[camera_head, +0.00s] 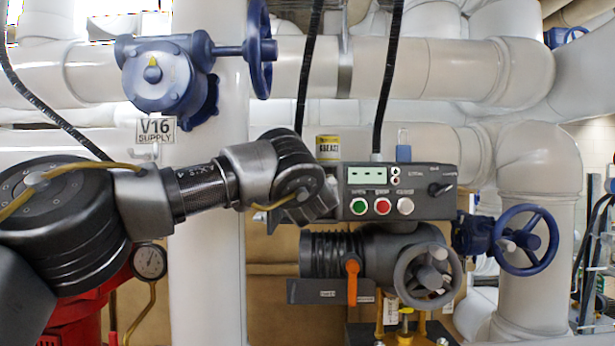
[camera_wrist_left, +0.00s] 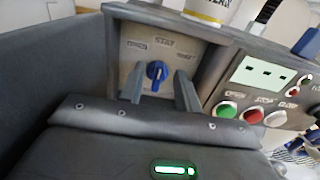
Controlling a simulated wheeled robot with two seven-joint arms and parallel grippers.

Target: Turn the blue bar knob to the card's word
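The blue bar knob (camera_wrist_left: 156,71) sits on a recessed grey panel (camera_wrist_left: 140,50) in the left wrist view. In the head view my left gripper (camera_head: 318,207) is at the left end of the grey control box (camera_head: 425,175) and hides the knob. I cannot make out the card with the word. My right gripper is not in view.
The box has a green (camera_head: 358,206), a red (camera_head: 382,206) and a white button (camera_head: 405,206), a display (camera_head: 367,175) and a black selector (camera_head: 440,189). A can (camera_head: 328,148) stands on top. A grey handwheel (camera_head: 428,275) and orange lever (camera_head: 352,282) are below.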

